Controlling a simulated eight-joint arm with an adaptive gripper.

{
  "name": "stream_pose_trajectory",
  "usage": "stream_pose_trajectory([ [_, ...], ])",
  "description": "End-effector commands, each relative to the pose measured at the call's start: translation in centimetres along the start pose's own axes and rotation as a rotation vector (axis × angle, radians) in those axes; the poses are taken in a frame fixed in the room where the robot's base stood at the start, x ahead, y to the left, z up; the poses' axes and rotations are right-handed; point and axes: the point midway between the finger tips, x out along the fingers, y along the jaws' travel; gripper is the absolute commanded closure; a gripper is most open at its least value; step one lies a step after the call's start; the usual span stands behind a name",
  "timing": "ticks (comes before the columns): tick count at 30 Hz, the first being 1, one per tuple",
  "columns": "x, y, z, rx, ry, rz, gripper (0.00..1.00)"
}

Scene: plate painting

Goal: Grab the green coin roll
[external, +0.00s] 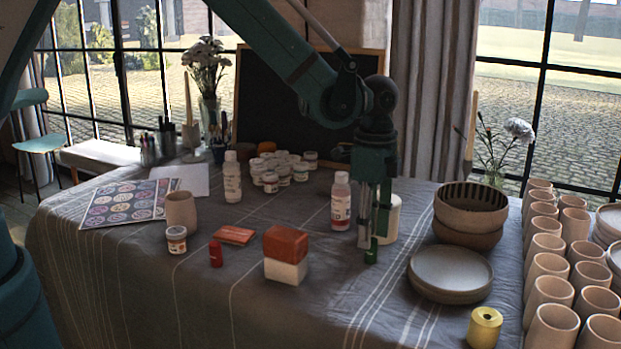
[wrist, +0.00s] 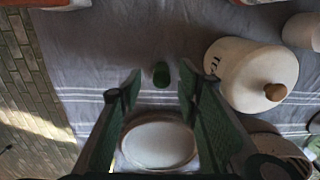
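The green coin roll (external: 371,251) stands on the grey striped cloth, just below my fingertips in the external view. In the wrist view the green coin roll (wrist: 161,74) shows as a small dark green shape centred across the gap between my fingers, slightly beyond the tips. My gripper (external: 374,238) points down over the table. In the wrist view my gripper (wrist: 159,88) has its two green fingers spread apart with nothing between them. Whether the fingertips reach down beside the roll is hard to tell.
A white lidded canister (wrist: 238,92) stands close to the right finger. Stacked plates (external: 450,272) and bowls (external: 470,213) are to the right. A red-labelled bottle (external: 340,202) stands just left of my gripper.

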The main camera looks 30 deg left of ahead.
Motion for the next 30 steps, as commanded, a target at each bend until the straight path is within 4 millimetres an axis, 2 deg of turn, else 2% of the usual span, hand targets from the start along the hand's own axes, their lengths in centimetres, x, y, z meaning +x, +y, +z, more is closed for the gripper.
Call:
stream_pose_trajectory([
  [7,0.8,-0.1,-0.1,0.000,0.000,0.000,0.66],
  [19,4.8,-0.3,-0.3,0.000,0.000,0.000,0.66],
  [30,5.2,-0.3,-0.3,0.000,0.000,0.000,0.66],
])
